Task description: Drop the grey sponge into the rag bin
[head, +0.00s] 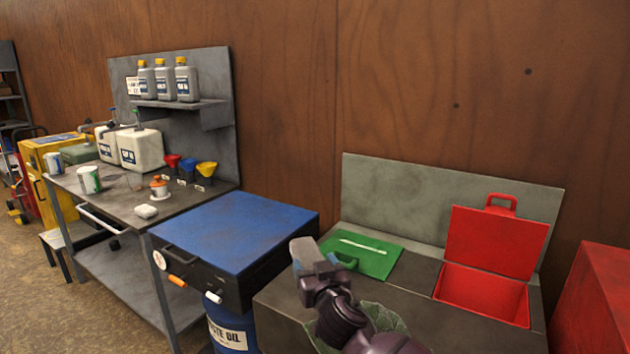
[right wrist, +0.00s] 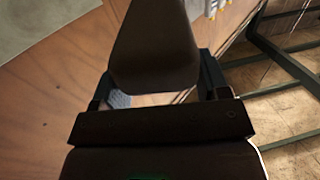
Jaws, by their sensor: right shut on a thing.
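My right gripper (head: 316,262) is shut on the grey sponge (head: 302,251), a small grey block held above the dark bench, near the green lid. In the right wrist view a block (right wrist: 152,50) shows dark and shaded between the fingers. The red bin (head: 484,295) at the right of the bench stands open, with its red lid (head: 497,243) raised against the back panel. No label shows on it, so I cannot tell for sure that it is the rag bin. The gripper is left of this opening and apart from it. My left gripper is not in view.
A green lid (head: 372,258) lies flat on the bench (head: 415,275). A greenish crumpled thing (head: 385,320) is partly hidden behind my arm. A blue-topped cart (head: 235,232) stands left, a red box (head: 600,300) right.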

